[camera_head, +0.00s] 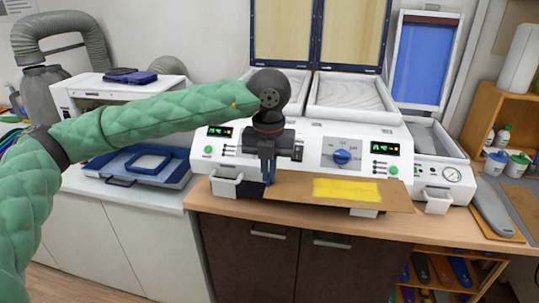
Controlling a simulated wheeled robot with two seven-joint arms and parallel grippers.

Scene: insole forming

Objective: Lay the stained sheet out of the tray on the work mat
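A flat tan sheet (298,189) with a bright yellow rectangle (346,190) on it extends in front of the white machine, above the wooden counter's front edge. I cannot tell whether the yellow is a stain or a separate piece. My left gripper (268,178) points down at the sheet's left end, with its dark fingers close together and seemingly shut on that edge. A blue tray (176,179) with a raised frame sits on the white cabinet at the left. I cannot pick out the work mat with certainty. My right gripper is not in view.
The white machine (310,152) has a blue dial, green displays and raised lids. A grey insole-like piece (490,214) and shelves with bottles are at the right. The counter's front strip (420,229) is clear.

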